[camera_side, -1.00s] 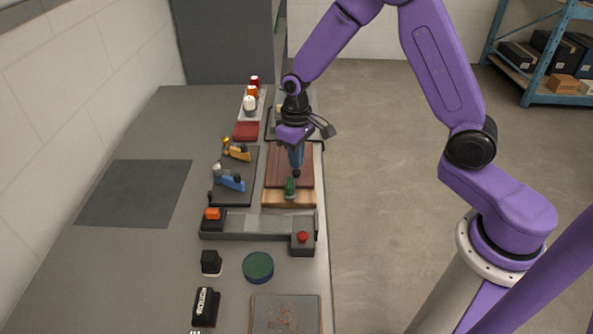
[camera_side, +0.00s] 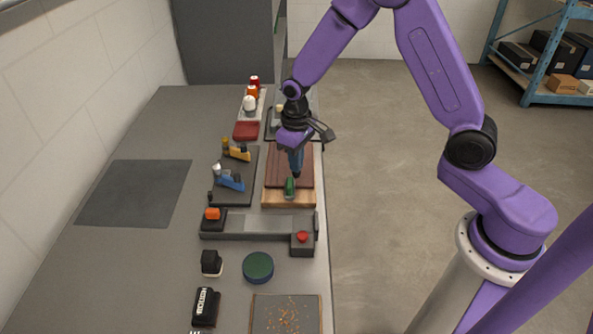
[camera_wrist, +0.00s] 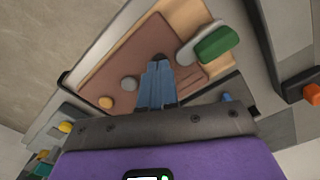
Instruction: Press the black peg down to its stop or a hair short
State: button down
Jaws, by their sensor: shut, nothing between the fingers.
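My gripper (camera_side: 296,174) is shut and empty, pointing down over the brown board (camera_side: 278,160). Its blue fingers also show in the wrist view (camera_wrist: 159,64), side by side. A small dark shape, which looks like the black peg (camera_wrist: 160,57), shows right at the fingertips. The fingers hide most of it, so I cannot tell how far it stands above the board or whether the tips touch it. A grey round peg (camera_wrist: 129,82) and a tan round peg (camera_wrist: 105,102) stand on the board to the left in the wrist view.
A green-handled lever (camera_side: 290,187) sits close to the fingertips on the board's near end; it also shows in the wrist view (camera_wrist: 217,42). Orange and blue clamps (camera_side: 229,180) stand left. A grey fixture with a red button (camera_side: 302,236) lies nearer.

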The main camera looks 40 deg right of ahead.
jog(key=shift+f, duration=0.75)
jog(key=shift+r, duration=0.15)
jog(key=shift+r, duration=3.4)
jog(key=shift+s, duration=0.1)
